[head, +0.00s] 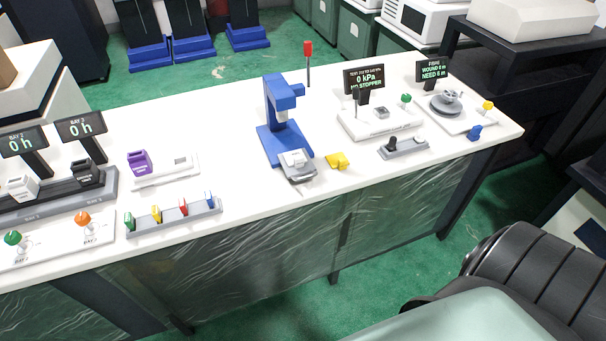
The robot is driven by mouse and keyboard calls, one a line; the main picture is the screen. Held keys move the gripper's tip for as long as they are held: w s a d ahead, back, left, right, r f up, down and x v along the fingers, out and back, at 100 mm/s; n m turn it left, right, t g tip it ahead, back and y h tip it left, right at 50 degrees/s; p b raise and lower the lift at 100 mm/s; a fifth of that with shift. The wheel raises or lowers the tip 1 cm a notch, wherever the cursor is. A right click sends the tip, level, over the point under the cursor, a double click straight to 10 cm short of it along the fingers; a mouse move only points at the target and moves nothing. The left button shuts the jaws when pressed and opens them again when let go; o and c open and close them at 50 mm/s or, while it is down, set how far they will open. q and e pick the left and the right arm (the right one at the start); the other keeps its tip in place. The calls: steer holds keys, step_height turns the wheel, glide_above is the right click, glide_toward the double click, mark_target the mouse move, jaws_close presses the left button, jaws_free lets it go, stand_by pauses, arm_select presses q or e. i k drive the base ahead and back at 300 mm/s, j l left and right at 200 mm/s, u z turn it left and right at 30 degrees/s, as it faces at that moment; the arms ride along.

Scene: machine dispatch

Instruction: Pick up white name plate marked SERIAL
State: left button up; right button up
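I cannot read the word SERIAL anywhere in the head view, so I cannot tell for certain which piece is the name plate. A small pale rectangle (181,160) shows on a white base (165,172), beside a purple block (139,161). A blue press-like stand (283,120) stands mid-table, with a light grey piece (297,163) at its foot. Neither of my grippers is in view.
The white table (230,88) also bears a rack of coloured pieces (175,217), a yellow piece (338,161), a dark knob on a grey base (404,147) and displays (364,78). Two 0 h displays (81,127) stand left. The back middle is mostly clear.

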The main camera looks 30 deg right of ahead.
mark_target(297, 158)
steer(key=k+l, duration=0.1)
steer(key=l, duration=0.55)
steer(key=k+l+z, duration=0.1)
steer(key=l, duration=0.55)
steer(key=k+l, duration=0.1)
steer(key=l, duration=0.6)
steer(key=z, duration=0.05)
